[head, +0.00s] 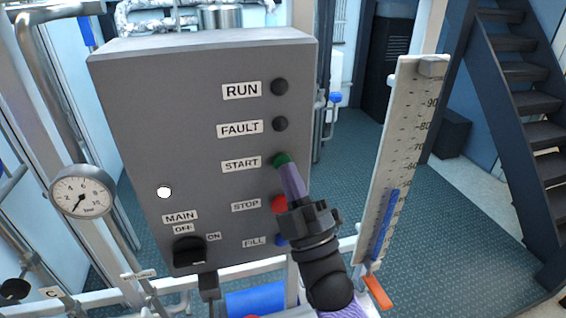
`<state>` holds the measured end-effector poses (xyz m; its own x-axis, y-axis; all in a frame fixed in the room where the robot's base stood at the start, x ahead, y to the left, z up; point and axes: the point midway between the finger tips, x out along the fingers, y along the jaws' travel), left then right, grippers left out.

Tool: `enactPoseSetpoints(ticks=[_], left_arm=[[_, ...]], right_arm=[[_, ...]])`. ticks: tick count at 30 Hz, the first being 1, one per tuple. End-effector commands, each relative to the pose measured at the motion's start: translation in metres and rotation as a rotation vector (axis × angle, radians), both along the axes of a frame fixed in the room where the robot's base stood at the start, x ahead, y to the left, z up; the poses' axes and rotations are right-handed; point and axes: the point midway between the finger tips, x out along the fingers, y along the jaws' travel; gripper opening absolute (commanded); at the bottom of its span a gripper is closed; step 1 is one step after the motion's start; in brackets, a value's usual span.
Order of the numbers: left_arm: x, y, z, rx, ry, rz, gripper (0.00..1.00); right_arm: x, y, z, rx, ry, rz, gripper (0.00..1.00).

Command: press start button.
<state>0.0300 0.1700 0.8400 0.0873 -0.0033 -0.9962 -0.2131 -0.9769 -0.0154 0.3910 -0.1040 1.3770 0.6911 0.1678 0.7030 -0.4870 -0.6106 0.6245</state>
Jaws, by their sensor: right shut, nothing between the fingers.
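The grey control panel (150,110) stands in the middle of the head view. The green start button (282,158) sits right of the START label (241,163). My right gripper (286,170) is shut and empty, its tip at the lower edge of the green button, covering part of it. It looks to be touching or very close; I cannot tell which. The red stop button (279,203) is partly hidden behind my gripper. My left gripper is not in view.
Dark RUN (280,87) and FAULT (280,124) lamps sit above. A blue fill button (281,240) and black main switch (189,250) are lower. A level gauge (400,150) stands right, a pressure gauge (82,191) left. Stairs (510,100) are at far right.

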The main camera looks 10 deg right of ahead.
Motion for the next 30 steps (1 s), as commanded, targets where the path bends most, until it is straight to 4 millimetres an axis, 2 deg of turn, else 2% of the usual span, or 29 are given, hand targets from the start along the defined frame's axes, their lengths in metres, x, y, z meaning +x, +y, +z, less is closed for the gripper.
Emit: enactPoseSetpoints(ticks=[30], left_arm=[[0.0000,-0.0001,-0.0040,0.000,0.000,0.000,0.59]], right_arm=[[0.0090,0.0002,0.0001,0.000,0.000,0.000,0.00]])
